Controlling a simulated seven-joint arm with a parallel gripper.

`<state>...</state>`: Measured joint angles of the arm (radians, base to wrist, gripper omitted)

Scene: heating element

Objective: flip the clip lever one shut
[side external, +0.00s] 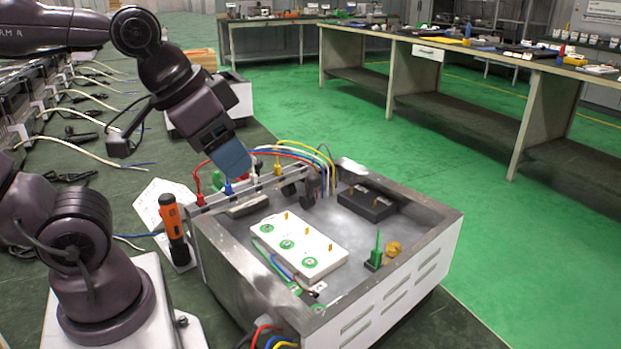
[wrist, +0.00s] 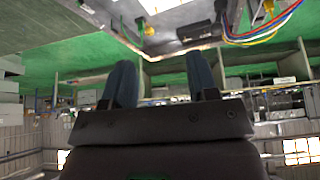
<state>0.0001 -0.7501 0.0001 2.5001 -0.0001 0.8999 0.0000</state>
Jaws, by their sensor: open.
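My gripper (side external: 238,166) is at the back left rim of the metal box (side external: 430,235), its blue-grey fingers pointing down and right near a row of coloured clips. A red clip (side external: 199,186), a blue clip (side external: 228,188) and a yellow clip (side external: 277,168) show along that rim; a green one is partly behind the fingers. I cannot tell which is clip lever one or whether any lever is open. In the wrist view the two fingers (wrist: 161,82) stand apart with nothing between them.
Inside the box are a white terminal block (side external: 298,243), a black block (side external: 367,204) and a green-handled tool (side external: 377,250). Coloured wires (side external: 300,150) arch above the clips. An orange-handled screwdriver (side external: 170,217) stands outside the left wall. Workbenches (side external: 480,65) are far behind.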

